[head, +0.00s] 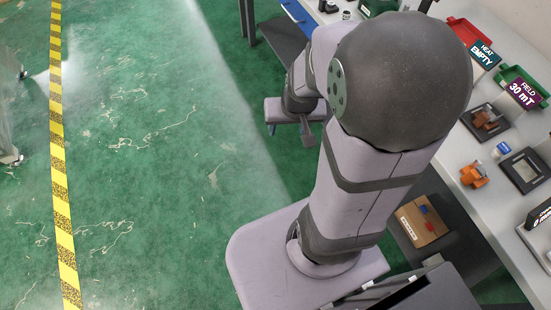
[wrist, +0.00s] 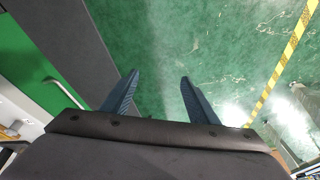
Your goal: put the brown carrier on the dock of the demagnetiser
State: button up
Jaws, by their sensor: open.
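In the head view, a brown carrier (head: 485,118) sits on a dark square dock (head: 490,134) on the bench. A more orange carrier (head: 473,175) stands on the bare bench top nearer to me. A purple sign reading FIELD 30 mT (head: 523,93) stands by a green machine (head: 512,74), which may be the demagnetiser. An empty dark-framed plate (head: 526,170) lies right of the orange carrier. My gripper (wrist: 159,80) is open and empty in the wrist view, above the green floor and away from the carriers.
The white bench (head: 452,145) runs along the right. A HEAT EMPTY sign (head: 484,53) and a red tray (head: 468,33) stand farther back. A small blue-and-white can (head: 502,149) is between the carriers and the plate. A cardboard box (head: 415,232) lies below the bench. The green floor (head: 160,150) is clear.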

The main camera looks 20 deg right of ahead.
jog(key=s+a+n+g, duration=0.3)
jog(key=s+a, duration=0.4)
jog(key=shift+s+a+r+n+y, duration=0.3)
jog(key=shift+s+a+r+n, duration=0.05)
jog(key=shift+s+n, duration=0.05)
jog(key=shift+r+p, duration=0.25)
jog(key=shift+p, duration=0.05)
